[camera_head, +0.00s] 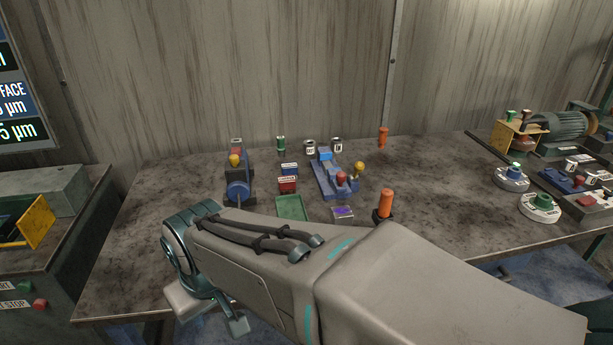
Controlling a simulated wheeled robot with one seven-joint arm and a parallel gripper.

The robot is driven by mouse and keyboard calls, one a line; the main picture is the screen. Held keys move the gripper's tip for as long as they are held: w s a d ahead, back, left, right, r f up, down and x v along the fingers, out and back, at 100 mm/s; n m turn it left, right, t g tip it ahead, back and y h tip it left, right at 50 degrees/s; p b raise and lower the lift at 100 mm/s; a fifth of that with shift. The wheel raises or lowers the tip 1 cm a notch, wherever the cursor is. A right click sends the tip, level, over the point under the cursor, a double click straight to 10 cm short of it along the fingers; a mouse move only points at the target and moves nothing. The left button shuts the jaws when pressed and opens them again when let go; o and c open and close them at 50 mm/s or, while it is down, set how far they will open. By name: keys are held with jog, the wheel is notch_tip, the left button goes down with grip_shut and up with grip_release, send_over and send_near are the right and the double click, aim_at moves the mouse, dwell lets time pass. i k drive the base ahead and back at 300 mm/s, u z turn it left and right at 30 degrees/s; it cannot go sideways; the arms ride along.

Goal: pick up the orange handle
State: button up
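Two orange handles are in view. The nearer orange handle (386,203) stands upright in a dark base near the front of the table, just beyond my forearm. The farther orange handle (383,137) stands near the back edge by the wall; its lower end is small and hard to make out. My arm reaches from the lower right to the left. My gripper (212,308) hangs at the table's front edge, well left of both handles and apart from them. It is partly hidden by my wrist, and its finger gap is unclear.
The table (440,165) holds a blue vise-like tool (238,188), a blue fixture (328,178), a green tray (293,208), and small tins and boxes. A motor (560,125) and round white-based pieces (540,205) stand at right. Bare tabletop lies right of the handles.

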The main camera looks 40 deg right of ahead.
aim_at(386, 195)
jog(key=z, duration=2)
jog(key=k, duration=1.05)
jog(key=z, duration=0.95)
jog(key=i, duration=1)
jog(key=u, duration=0.55)
jog(key=i, duration=0.9)
jog(key=u, duration=0.75)
